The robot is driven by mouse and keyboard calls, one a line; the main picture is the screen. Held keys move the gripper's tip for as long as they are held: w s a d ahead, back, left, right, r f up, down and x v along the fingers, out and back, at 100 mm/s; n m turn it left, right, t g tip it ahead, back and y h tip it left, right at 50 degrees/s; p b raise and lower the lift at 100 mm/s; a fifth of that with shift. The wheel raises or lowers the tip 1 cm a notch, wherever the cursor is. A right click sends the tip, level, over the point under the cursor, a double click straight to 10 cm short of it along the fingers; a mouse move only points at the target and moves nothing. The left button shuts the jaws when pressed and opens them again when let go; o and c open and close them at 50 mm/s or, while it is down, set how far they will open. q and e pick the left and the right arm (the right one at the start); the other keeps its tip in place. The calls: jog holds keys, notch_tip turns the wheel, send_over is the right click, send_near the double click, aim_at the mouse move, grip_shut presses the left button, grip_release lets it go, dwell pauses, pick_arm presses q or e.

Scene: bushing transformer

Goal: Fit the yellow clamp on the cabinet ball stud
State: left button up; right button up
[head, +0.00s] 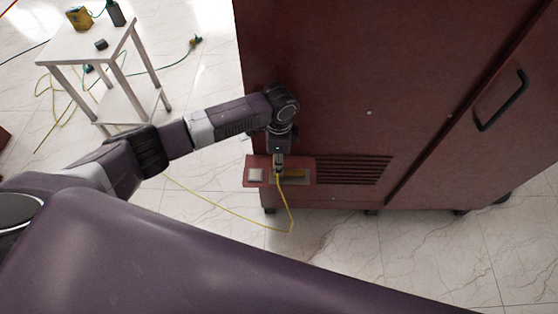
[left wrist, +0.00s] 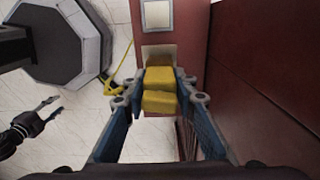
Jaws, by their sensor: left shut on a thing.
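My left gripper (head: 279,163) is shut on the yellow clamp, down at the low ledge (head: 308,165) on the dark red cabinet (head: 340,80). In the left wrist view the clamp (left wrist: 159,89) is a yellow block between the blue fingers of my left gripper (left wrist: 160,85). It is in front of a tan plate (left wrist: 160,52) on the ledge; whether they touch cannot be told. The ball stud cannot be made out; the clamp and fingers may hide it. My right gripper (left wrist: 50,108) shows at the left wrist view's left edge, fingers apart and empty.
A pale square plate (head: 255,175) is beside the gripper on the ledge. A yellow cable (head: 225,208) loops from the gripper to the tiled floor. A white side table (head: 85,45) with small items stands at upper left. Vent slots (head: 352,170) lie to the right.

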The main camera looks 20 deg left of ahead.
pick_arm(q)
jog(key=shift+f+b, duration=0.6)
jog(key=shift+f, duration=0.4)
dwell(0.8)
jog(key=o, duration=1.2)
jog(key=shift+f, duration=0.1)
notch_tip(320, 180, up, 12)
jog(key=shift+r, duration=0.1)
